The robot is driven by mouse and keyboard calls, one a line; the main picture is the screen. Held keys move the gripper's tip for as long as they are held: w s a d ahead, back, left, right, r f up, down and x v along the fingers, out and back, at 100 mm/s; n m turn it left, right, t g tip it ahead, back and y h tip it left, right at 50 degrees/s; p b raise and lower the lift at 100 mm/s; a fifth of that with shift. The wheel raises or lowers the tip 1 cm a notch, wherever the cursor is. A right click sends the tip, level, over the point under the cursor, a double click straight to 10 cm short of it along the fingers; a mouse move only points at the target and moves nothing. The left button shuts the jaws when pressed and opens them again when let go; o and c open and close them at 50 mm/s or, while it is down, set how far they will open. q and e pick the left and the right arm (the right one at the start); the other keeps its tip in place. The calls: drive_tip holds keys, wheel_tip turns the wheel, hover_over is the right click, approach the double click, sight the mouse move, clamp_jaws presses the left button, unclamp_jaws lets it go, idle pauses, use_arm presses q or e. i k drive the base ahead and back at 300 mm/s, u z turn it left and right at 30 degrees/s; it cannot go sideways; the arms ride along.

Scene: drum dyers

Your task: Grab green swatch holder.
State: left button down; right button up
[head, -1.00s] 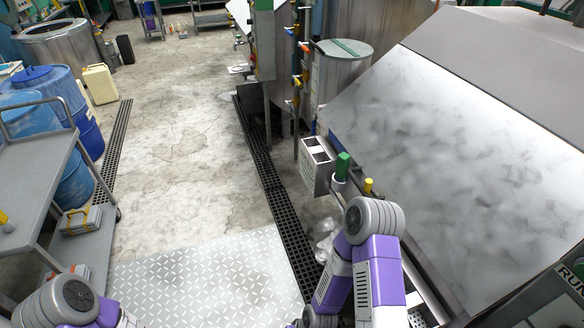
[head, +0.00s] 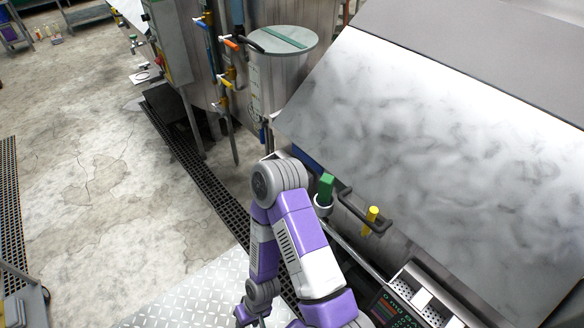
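A green swatch holder (head: 326,188), seen as a small upright green block, stands in a pale round cup (head: 323,205) at the front edge of the large grey machine. It is right of my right arm's elbow and close to it in the picture. My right arm rises from the bottom edge, bends at the elbow and runs back down to a wrist at the bottom edge. The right gripper is not visible below it. My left arm and gripper are out of view. Neither gripper is seen touching the green holder.
A yellow piece (head: 372,214) stands by a dark curved handle (head: 362,219) right of the green holder. The machine's sloping panel (head: 430,130) fills the right. A control panel (head: 396,312) is at bottom right. A floor grate (head: 190,155) and open concrete floor (head: 85,165) lie left.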

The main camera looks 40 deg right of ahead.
sight(326, 184)
drive_tip(key=i, duration=1.25)
drive_tip(key=z, duration=1.95)
